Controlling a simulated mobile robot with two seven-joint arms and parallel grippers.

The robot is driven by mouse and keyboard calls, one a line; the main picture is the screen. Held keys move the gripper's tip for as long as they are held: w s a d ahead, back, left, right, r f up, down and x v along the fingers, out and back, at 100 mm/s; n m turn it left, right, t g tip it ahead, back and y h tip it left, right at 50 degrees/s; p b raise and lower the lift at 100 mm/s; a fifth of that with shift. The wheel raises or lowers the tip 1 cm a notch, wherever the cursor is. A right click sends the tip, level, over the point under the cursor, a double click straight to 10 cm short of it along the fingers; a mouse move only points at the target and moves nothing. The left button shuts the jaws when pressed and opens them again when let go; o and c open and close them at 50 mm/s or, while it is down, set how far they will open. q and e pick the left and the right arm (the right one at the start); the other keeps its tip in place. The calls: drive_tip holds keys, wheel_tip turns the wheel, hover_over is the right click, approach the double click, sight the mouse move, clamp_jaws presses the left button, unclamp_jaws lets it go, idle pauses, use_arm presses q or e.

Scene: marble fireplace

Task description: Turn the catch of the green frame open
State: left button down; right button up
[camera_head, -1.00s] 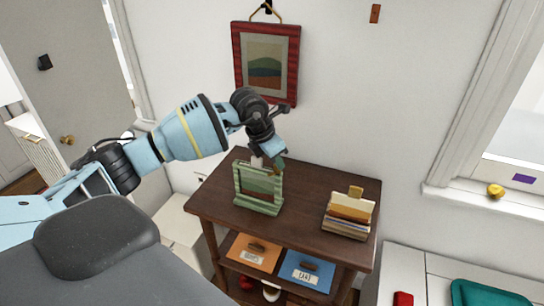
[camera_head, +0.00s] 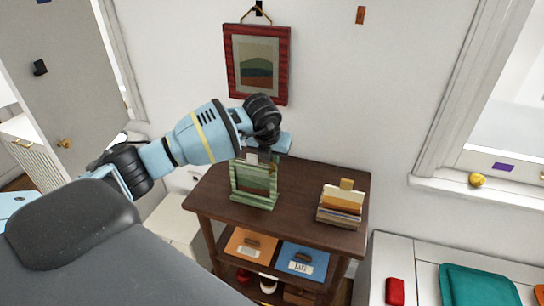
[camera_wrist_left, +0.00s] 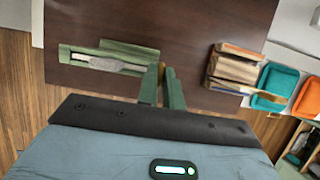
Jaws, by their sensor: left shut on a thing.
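My left gripper (camera_head: 270,163) is at the frame's upper right. In the left wrist view its two fingers (camera_wrist_left: 163,73) are close together by the frame's right end. They are shut on a small golden-brown piece, which looks like the catch; the fingers mostly hide it. My right gripper is not in view.
A box of cards or papers (camera_head: 340,208) stands on the shelf top (camera_head: 295,185) to the right. A red-framed picture (camera_head: 229,65) hangs on the wall behind. The shelf top between frame and box is clear.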

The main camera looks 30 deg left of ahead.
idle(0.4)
use_arm(q)
drive_tip(key=c, duration=1.5)
unclamp_jaws()
drive_tip(key=shift+c, duration=0.2)
drive_tip(key=v, duration=0.7)
drive_tip(key=shift+r, duration=0.35)
drive_tip(key=shift+s+d, duration=0.1)
drive_tip(key=shift+s, duration=0.05)
